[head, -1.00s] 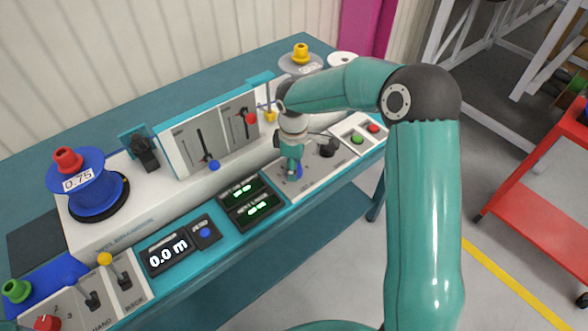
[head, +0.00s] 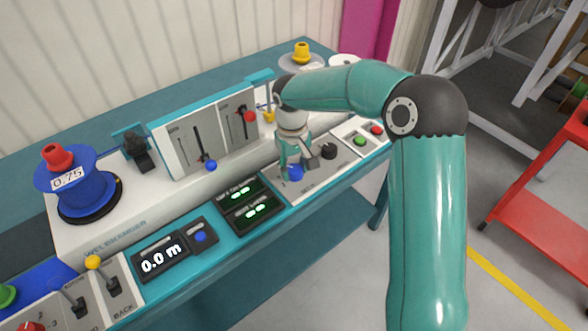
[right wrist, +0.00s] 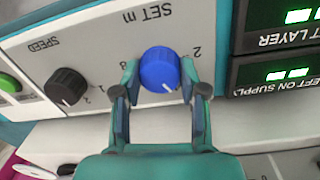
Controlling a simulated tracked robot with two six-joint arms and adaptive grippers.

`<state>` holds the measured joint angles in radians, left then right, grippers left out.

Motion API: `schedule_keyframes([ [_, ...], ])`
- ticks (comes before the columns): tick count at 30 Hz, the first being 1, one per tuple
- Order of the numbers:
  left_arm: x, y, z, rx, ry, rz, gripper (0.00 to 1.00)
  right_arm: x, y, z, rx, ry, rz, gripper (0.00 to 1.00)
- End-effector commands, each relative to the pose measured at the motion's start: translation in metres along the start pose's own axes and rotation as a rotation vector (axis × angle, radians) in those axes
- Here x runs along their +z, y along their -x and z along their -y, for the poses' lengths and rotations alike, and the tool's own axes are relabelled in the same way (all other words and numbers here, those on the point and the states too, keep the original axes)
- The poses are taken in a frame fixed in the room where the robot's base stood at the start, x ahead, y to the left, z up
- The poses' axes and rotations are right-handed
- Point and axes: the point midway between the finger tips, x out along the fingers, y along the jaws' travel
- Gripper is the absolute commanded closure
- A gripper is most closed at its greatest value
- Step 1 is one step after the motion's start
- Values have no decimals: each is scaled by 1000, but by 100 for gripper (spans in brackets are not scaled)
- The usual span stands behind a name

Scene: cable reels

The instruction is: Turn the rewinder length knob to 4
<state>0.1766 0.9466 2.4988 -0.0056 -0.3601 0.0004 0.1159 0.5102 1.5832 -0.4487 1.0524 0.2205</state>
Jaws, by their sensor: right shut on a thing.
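The blue length knob (right wrist: 159,70) sits on the white panel marked "SET m", which appears upside down in the right wrist view. My right gripper (right wrist: 160,82) is shut on the knob, with one finger on each side. The knob's white mark points to the lower right in that view, towards my palm. A "2" shows at the knob's upper right; other numbers are partly hidden by the fingers. In the head view the blue knob (head: 296,173) shows below my right gripper (head: 297,168). My left gripper is not in view.
A black speed knob (right wrist: 66,86) is beside the blue knob, with a green button (right wrist: 9,84) beyond it. Green-lit displays (head: 252,203) are close on the other side. A blue reel (head: 77,182) and levers stand further left.

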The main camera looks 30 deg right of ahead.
Motion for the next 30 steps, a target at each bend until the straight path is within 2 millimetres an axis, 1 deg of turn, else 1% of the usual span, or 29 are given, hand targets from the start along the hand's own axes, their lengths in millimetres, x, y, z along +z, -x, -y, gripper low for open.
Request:
schedule_keyframes([
  [3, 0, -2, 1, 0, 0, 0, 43, -2, 1, 0, 0, -60, -4, 93],
  [9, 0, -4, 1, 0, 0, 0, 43, -2, 1, 0, 0, -120, -2, 93],
  [24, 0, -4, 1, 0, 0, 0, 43, -2, 2, 0, -1, -138, -1, 93],
  [25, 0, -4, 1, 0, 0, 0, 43, -2, 2, 0, -1, -138, -1, 53],
  [28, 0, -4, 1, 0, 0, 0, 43, -1, 2, 0, -1, -137, 0, 37],
  [29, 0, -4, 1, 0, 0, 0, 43, -1, 1, 0, 0, -137, 0, 33],
  [30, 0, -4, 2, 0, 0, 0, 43, -1, 1, 0, 0, -137, 1, 33],
])
